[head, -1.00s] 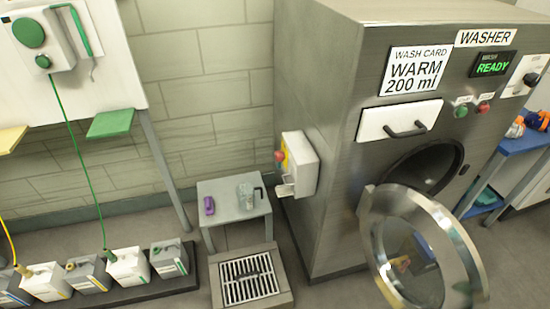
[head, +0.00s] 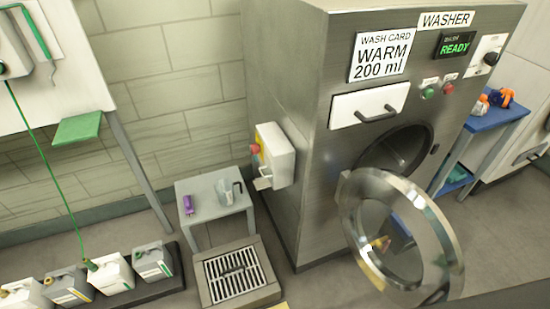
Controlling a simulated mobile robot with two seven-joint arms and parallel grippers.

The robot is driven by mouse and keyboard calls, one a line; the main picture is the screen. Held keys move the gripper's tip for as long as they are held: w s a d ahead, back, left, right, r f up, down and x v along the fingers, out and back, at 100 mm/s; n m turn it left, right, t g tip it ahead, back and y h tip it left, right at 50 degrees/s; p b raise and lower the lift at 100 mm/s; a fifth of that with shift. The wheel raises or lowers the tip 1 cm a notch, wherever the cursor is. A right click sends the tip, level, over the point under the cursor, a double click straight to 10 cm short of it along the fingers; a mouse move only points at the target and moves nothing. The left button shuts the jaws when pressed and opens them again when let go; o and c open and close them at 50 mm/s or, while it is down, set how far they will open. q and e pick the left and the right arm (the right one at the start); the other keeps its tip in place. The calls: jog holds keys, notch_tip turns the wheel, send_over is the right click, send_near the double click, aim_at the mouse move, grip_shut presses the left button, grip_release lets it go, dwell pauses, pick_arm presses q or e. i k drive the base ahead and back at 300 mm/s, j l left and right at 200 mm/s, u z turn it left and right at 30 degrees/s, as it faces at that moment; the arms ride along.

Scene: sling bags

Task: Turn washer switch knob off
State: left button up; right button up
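The washer (head: 300,130) is a grey metal machine, and its display (head: 456,44) reads READY. A dark rotary knob (head: 491,58) sits on a white plate at the top right of its front; its exact setting is too small to tell. A switch box (head: 276,157) on the washer's left side has a yellow face and a red knob (head: 255,149); its position cannot be read. The round door (head: 352,225) stands open. Neither gripper is in view.
A small grey table (head: 212,190) holds a purple item (head: 188,204) and a clear jug (head: 228,190). A floor drain grate (head: 234,274) lies in front. Several jugs (head: 112,274) stand at the lower left. A blue cart (head: 497,118) stands right of the washer.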

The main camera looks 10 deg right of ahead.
aim_at(256, 149)
jog(key=i+j+u, duration=0.1)
jog(key=j, duration=0.25)
jog(key=j+u, duration=0.1)
jog(key=j, duration=0.25)
jog(key=i+j, duration=0.15)
jog(key=j, duration=0.15)
jog(key=i+j+u, duration=0.15)
jog(key=j, duration=0.2)
